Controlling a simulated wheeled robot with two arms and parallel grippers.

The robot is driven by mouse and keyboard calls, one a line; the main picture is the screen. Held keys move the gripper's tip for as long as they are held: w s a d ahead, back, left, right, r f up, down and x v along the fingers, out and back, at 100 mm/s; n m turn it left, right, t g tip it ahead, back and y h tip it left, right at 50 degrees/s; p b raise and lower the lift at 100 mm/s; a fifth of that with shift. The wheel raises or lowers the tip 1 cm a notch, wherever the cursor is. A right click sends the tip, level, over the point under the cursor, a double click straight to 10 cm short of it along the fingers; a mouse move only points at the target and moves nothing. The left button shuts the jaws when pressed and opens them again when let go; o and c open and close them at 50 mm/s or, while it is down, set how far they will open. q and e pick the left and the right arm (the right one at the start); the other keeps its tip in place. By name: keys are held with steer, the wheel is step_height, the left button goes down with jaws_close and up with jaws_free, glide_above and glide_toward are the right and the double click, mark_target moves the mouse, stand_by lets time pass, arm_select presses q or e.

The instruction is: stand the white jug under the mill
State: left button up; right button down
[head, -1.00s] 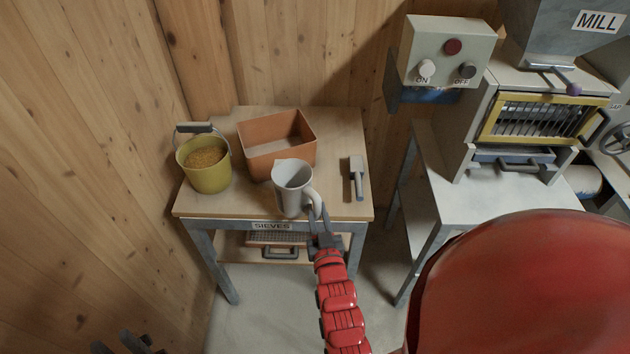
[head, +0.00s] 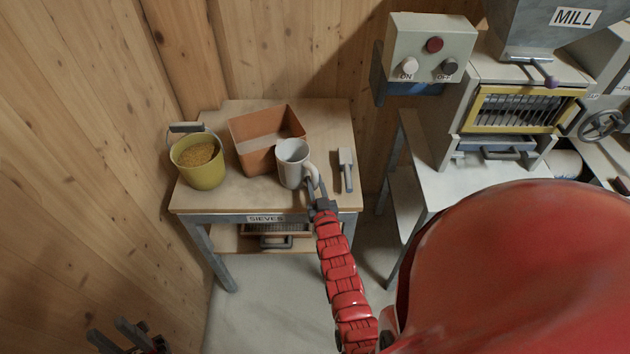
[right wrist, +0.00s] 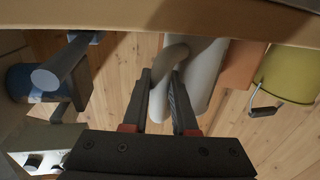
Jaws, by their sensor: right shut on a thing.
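The white jug (head: 290,165) is upright over the front of the wooden table, in front of the orange box. My right gripper (head: 318,190) is shut on its handle, on the jug's right side. In the right wrist view, the jug (right wrist: 203,75) stands beyond the fingers (right wrist: 163,95), with the handle between them. I cannot tell whether its base touches the table. The mill (head: 530,35) stands at the upper right, with a yellow-framed grille and a drawer-like handle below. My left gripper (head: 107,330) is at the bottom left corner, empty, its fingers apart.
A switch box (head: 430,45) is on the wall. The mill's pale table (head: 420,170) is partly hidden by a large red form.

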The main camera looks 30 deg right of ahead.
steer(key=shift+f, duration=0.1)
steer(key=shift+f+b, duration=0.25)
steer(key=shift+b, duration=0.1)
steer(key=c, duration=0.7)
jaws_free()
steer(key=shift+r, duration=0.15)
